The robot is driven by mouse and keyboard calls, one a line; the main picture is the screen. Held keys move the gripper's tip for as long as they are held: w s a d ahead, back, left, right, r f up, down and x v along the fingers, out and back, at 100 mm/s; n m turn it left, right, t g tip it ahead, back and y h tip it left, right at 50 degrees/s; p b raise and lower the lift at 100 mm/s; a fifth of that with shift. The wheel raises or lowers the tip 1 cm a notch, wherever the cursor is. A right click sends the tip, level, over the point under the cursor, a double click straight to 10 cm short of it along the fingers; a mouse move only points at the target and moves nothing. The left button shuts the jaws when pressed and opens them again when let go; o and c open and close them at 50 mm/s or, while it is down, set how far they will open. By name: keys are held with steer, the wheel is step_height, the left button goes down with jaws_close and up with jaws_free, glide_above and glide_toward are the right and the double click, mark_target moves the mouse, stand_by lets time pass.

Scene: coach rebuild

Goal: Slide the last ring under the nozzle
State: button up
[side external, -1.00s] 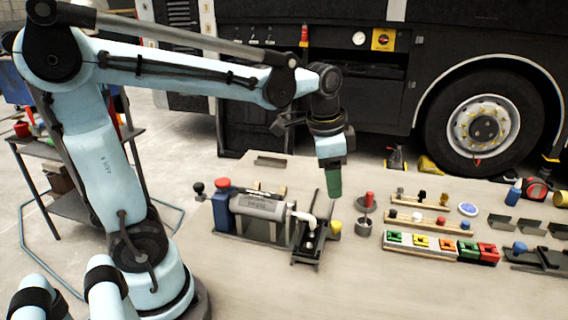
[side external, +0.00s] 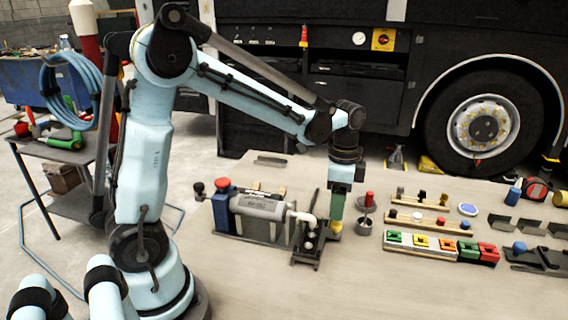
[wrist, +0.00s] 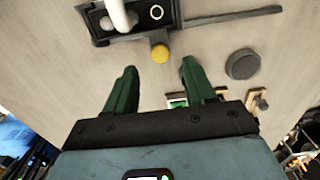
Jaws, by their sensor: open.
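The white bent nozzle (side external: 303,217) comes off the grey cylinder machine and hangs over a black slide track (side external: 306,254). My gripper (wrist: 158,68) is open with green fingers, pointing down and empty. The knob lies just beyond the gap between its fingertips. The side view hides the exact finger contact.
A grey cup (side external: 364,227) stands close to the right of my gripper. Wooden racks (side external: 428,228) and a row of coloured blocks (side external: 440,246) lie farther right. The grey machine (side external: 262,208) with a blue end is on the left. The bench front is clear.

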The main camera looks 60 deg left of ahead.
mark_target(336, 223)
steer(key=shift+f, duration=2.55)
jaws_close()
